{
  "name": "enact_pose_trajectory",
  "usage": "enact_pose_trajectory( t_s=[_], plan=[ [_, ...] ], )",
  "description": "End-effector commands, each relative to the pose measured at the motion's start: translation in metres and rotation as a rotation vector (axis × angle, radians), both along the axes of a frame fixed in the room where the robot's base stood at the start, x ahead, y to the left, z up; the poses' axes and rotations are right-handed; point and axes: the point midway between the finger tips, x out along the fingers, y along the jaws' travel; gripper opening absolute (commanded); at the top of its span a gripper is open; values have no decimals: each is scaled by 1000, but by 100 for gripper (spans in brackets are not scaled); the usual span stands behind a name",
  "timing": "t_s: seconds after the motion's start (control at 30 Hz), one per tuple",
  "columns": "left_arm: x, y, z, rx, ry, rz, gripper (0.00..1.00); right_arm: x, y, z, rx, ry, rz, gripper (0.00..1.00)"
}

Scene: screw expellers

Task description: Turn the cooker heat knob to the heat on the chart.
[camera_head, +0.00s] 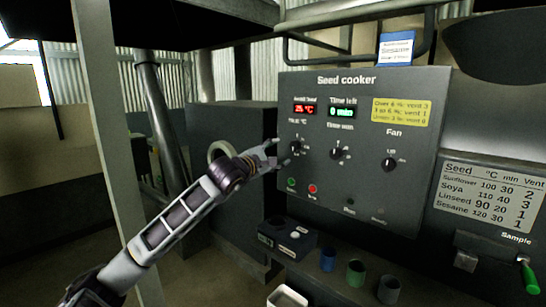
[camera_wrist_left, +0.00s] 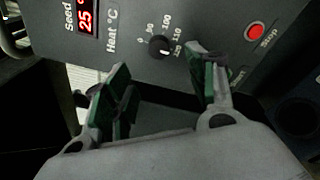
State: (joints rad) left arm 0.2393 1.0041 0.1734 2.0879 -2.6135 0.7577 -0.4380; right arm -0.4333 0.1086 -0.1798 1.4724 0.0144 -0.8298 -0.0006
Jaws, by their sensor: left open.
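The heat knob (camera_head: 296,147) is a small black dial at the left of the grey seed cooker panel (camera_head: 350,100). In the left wrist view the heat knob (camera_wrist_left: 159,47) has marks 0, 90, 100, 110 and 120 around it; its pointer is too small to read surely. My left gripper (camera_head: 278,154) is open just left of the knob, apparently apart from it. In the wrist view its fingers (camera_wrist_left: 160,68) are spread, empty, below the knob. The chart (camera_head: 490,195) lists Sunflower 100, Soya 110, Linseed 90, Sesame 120. The red seed-heat display (camera_head: 305,108) reads 25 °C.
A blue-and-white card (camera_head: 396,47) above the panel appears to say Sesame. The time knob (camera_head: 337,153) and fan knob (camera_head: 389,163) are to the right. Green (camera_head: 291,184) and red (camera_head: 312,189) buttons sit below the heat knob. Cups (camera_head: 355,273) stand underneath.

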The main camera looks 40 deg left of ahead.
Motion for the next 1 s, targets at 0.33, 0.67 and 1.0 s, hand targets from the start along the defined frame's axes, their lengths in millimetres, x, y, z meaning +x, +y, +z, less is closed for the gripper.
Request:
enact_pose_trajectory(
  t_s=[0.33,0.67,1.0],
  plan=[
    [-14,-1,-1,1,1,0,57,0,0,0,0,0,0,40],
    [-16,-1,0,1,0,0,57,0,0,0,0,0,0,40],
    [-16,-1,0,1,0,0,57,0,0,0,0,0,0,40]
  ],
)
